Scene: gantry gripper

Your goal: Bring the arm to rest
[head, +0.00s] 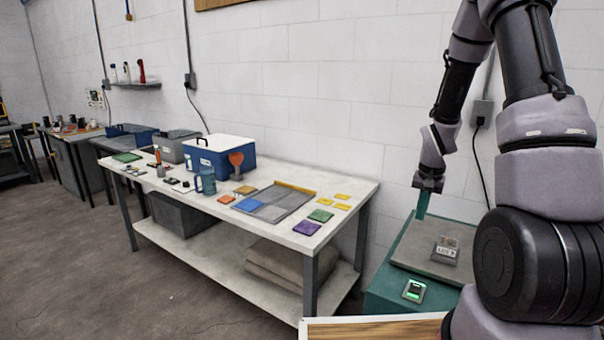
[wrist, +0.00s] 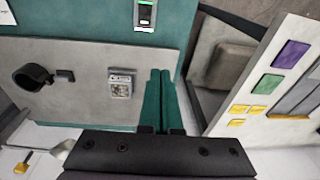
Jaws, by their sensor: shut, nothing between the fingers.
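My gripper (head: 421,214) hangs from my arm at the right of the head view, pointing down above the grey-topped teal cabinet. Its two teal fingers lie side by side, shut and empty, in the wrist view (wrist: 160,78). In the head view the fingertips overlap the back left edge of the cabinet top; I cannot tell their exact height above it. My arm is bent, with its upper links filling the right side.
The teal cabinet (head: 384,291) bears a small grey device (head: 446,249); a green-lit panel (head: 413,291) is at its front. A white worktable (head: 340,187) to the left holds coloured tiles, a grey tray (head: 285,204) and a blue cooler (head: 220,160). Floor at left is clear.

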